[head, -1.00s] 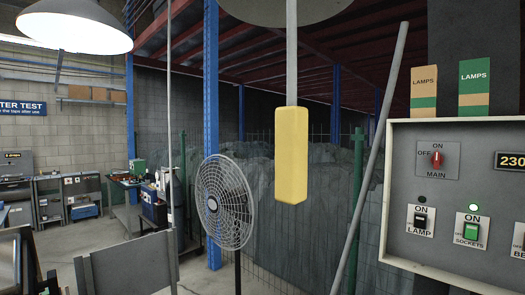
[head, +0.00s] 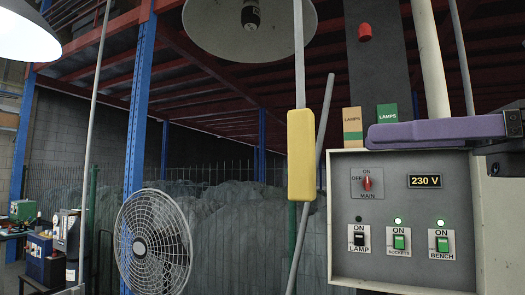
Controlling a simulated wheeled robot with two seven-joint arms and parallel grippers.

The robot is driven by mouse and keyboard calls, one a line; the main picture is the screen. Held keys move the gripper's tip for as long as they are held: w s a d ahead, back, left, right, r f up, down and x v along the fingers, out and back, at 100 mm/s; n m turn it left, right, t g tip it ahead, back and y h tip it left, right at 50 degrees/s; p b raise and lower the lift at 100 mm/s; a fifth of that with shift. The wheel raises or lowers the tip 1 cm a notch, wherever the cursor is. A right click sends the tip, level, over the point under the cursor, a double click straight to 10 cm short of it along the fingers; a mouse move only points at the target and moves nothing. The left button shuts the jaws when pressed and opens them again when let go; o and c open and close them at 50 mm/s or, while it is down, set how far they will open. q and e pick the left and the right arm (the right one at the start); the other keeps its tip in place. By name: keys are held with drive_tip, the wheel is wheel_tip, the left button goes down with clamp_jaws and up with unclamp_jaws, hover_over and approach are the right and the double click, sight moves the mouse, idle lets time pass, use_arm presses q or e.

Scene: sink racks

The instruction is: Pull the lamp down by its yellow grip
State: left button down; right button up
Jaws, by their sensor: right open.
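My right gripper (head: 385,137) comes in from the right with a purple finger pointing left, in front of the control panel's top edge. It is open and appears empty, to the right of the yellow grip and apart from it. My left gripper is out of view.
The control panel (head: 340,235) with switches and a 230 V display fills the lower right. A slanted grey pole (head: 310,220) passes behind the grip. A fan (head: 152,245) stands at lower left; a lit lamp (head: 25,35) hangs upper left.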

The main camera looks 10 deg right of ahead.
sight(289, 146)
drive_tip(key=p+x, duration=0.2)
drive_tip(key=x, duration=0.4)
drive_tip(key=p+x, duration=0.2)
drive_tip(key=x, duration=0.5)
drive_tip(key=shift+w+d+r, duration=0.1)
drive_tip(key=shift+w, duration=0.45)
drive_tip(key=shift+w+d+f, duration=0.2)
drive_tip(key=shift+d, duration=0.05)
drive_tip(key=shift+s+a, duration=0.1)
drive_tip(key=shift+s, duration=0.05)
clamp_jaws()
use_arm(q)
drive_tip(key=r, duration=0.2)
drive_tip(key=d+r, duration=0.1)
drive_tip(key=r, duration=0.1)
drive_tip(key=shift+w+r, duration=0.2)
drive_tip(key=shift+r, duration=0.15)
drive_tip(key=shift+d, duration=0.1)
use_arm(e)
drive_tip(key=shift+r, duration=0.15)
